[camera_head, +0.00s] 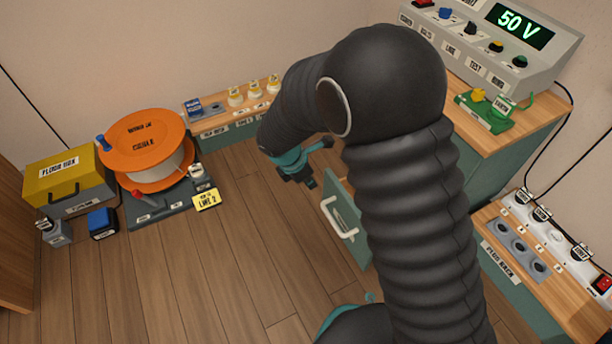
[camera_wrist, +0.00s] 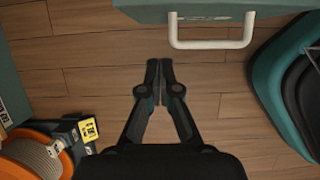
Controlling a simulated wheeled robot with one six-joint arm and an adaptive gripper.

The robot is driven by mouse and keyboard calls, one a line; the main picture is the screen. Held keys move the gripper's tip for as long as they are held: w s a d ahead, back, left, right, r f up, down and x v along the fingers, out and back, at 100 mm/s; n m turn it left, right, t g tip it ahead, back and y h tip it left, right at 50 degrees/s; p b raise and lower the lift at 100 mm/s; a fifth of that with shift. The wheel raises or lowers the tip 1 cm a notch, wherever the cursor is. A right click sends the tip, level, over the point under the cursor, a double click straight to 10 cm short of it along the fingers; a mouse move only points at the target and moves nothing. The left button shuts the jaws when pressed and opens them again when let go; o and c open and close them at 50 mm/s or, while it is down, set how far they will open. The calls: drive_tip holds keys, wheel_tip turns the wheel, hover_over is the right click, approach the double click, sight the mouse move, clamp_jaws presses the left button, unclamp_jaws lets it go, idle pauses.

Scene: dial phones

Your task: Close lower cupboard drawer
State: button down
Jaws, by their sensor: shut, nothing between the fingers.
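The lower cupboard drawer (camera_head: 345,222) has a green front and stands out from the cupboard (camera_head: 452,158). Its white bar handle (camera_head: 338,219) faces the open floor on the left. In the wrist view the drawer front (camera_wrist: 215,11) is at the top, with the handle (camera_wrist: 211,43) below it. My gripper (camera_head: 308,183) is beside the drawer's far end in the head view. In the wrist view my gripper (camera_wrist: 159,62) has its fingertips together, empty, left of the handle and apart from it. My arm hides most of the cupboard and the drawer's inside.
An orange cable reel (camera_head: 150,145) and a yellow floor box (camera_head: 68,175) stand at the left. A low shelf (camera_head: 235,115) lies along the back wall. A power strip bench (camera_head: 545,270) is at the right. The wooden floor (camera_head: 225,265) before the drawer is clear.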

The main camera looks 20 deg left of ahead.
sight(332, 190)
drive_tip(key=w+d+f, duration=0.1)
drive_tip(key=w, duration=0.1)
drive_tip(key=w+d+f+b, duration=0.1)
drive_tip(key=w+d+f, duration=0.1)
drive_tip(key=shift+d+f, duration=0.2)
drive_tip(key=shift+d, duration=0.05)
idle(0.3)
